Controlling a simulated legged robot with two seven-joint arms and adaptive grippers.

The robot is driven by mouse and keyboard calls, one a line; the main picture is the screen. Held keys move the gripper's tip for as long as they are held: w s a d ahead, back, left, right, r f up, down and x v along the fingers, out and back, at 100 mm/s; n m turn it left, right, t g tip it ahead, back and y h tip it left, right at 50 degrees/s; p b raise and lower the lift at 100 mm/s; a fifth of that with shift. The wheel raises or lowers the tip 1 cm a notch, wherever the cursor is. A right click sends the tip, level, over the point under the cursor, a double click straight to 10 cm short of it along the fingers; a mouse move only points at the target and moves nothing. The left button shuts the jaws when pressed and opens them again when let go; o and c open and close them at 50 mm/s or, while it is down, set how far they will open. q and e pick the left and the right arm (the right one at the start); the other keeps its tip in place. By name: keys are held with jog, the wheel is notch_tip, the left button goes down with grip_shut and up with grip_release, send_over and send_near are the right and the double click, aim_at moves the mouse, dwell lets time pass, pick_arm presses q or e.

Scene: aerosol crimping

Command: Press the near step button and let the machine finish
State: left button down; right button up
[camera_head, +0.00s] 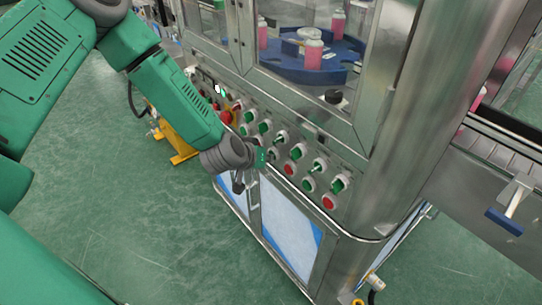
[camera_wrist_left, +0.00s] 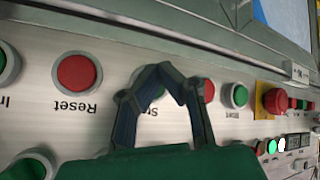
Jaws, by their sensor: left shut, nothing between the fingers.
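The control panel (camera_head: 304,172) on the machine's front carries rows of red and green buttons and switches. Contact with the panel cannot be told. My right gripper is not in view.
A red Reset button (camera_wrist_left: 76,73) and a green button (camera_wrist_left: 236,95) flank the gripper. A red emergency stop (camera_wrist_left: 277,101) sits on a yellow plate farther right. Pink bottles (camera_head: 312,54) stand on a blue carousel (camera_head: 290,66) behind the glass. A conveyor (camera_head: 495,152) is at right.

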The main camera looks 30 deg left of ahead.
pick_arm(q)
jog(key=shift+s+a, duration=0.3)
jog(key=shift+s, duration=0.5)
jog(key=shift+s+a+p, duration=0.25)
jog(key=shift+s+a, duration=0.1)
jog(key=shift+s, duration=0.4)
jog(key=shift+s+a+p, duration=0.3)
jog(key=shift+s, duration=0.45)
jog(key=shift+s+a+p, duration=0.25)
jog(key=shift+s+a, duration=0.1)
jog(key=shift+s, duration=0.4)
